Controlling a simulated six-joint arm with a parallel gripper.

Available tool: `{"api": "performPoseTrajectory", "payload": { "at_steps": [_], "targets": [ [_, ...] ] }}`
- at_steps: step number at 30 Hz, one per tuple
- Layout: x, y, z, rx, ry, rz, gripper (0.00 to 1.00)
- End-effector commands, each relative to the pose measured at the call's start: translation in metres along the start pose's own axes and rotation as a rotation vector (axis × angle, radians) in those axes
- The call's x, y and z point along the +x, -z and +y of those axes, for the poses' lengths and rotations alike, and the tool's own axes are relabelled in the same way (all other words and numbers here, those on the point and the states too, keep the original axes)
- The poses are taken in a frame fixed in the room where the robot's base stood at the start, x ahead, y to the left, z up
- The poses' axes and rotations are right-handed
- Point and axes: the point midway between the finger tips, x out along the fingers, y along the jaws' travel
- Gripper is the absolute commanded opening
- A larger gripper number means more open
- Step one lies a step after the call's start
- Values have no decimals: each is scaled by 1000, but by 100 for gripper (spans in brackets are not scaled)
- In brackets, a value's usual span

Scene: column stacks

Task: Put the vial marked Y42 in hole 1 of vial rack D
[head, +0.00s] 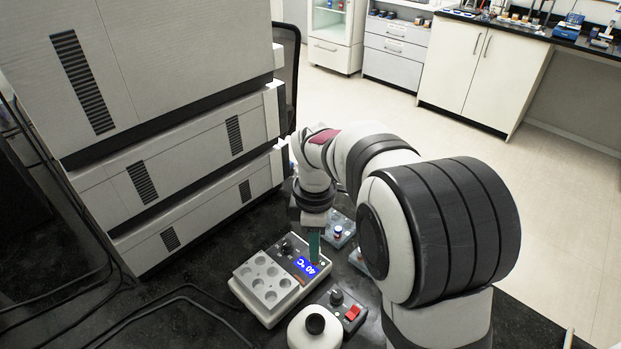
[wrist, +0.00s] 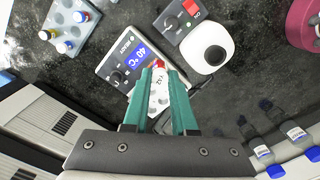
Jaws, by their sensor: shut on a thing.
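My gripper (wrist: 159,82) has two green fingers shut on a red-capped vial (wrist: 159,79). Its pale label shows between the fingers, with a mark too small to read surely. In the head view my gripper (head: 314,246) points down beside the display of the heater block; the vial is hidden there. A grey vial rack (wrist: 64,19) with several capped vials stands at the top left of the wrist view. It partly shows behind my gripper in the head view (head: 346,223). Its letter and hole numbers are not readable.
The heater block (head: 247,285) has several round holes and a blue display reading 40 °C. A white-topped mixer (head: 300,337) with a red switch is close beside it. Bottles with blue caps (wrist: 295,133) stand at the right of the wrist view. Large stacked instruments (head: 190,150) rise at the left.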

Motion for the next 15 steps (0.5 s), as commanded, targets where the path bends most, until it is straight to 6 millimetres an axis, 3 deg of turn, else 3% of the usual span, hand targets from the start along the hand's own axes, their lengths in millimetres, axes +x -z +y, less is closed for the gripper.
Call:
{"api": "performPoseTrajectory", "payload": {
  "at_steps": [3,9,12,15],
  "targets": [
    [11,-5,63,77,4,-6,0],
    [50,-34,156,241,6,-7,0],
    [74,-52,182,320,4,-2,0],
    [90,-65,193,371,3,4,0]
  ]
}}
